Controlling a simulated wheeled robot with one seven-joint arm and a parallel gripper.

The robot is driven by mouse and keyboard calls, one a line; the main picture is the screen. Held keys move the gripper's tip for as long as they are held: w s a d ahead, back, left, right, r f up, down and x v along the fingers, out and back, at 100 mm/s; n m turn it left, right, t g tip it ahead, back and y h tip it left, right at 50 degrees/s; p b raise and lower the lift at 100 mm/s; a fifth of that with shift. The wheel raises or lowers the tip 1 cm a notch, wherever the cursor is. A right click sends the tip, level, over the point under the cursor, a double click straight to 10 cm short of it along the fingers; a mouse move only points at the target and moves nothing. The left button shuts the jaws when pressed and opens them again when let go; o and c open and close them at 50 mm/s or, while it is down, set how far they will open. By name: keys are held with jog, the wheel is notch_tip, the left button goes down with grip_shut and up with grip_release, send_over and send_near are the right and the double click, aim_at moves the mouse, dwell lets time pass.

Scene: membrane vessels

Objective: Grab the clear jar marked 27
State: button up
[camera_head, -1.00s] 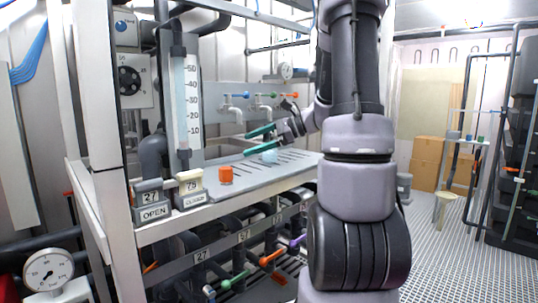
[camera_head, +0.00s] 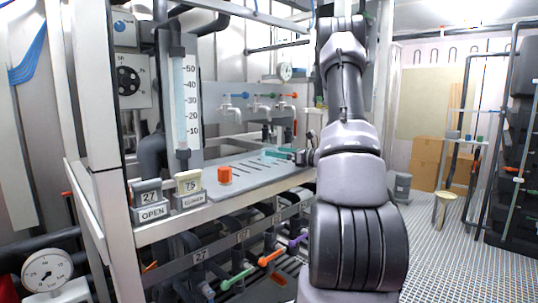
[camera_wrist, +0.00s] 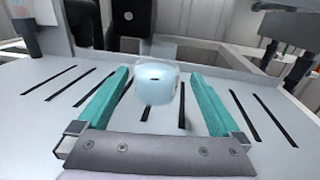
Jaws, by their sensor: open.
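A clear, pale-blue jar (camera_wrist: 155,88) stands on the grey slotted shelf (camera_wrist: 38,84) in the wrist view. I can make out a small dark mark on its top but no number. My gripper (camera_wrist: 160,76) is open, with one teal finger on each side of the jar and a visible gap on both sides. In the head view my gripper (camera_head: 278,152) is low over the right part of the shelf, and the jar there is mostly hidden by the fingers.
Taps (camera_head: 262,108) line the back panel. A frame post (camera_head: 100,90) rises at left.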

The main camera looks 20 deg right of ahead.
jog(key=x, duration=0.5)
jog(key=shift+s+a+f, duration=0.2)
jog(key=c, duration=1.6)
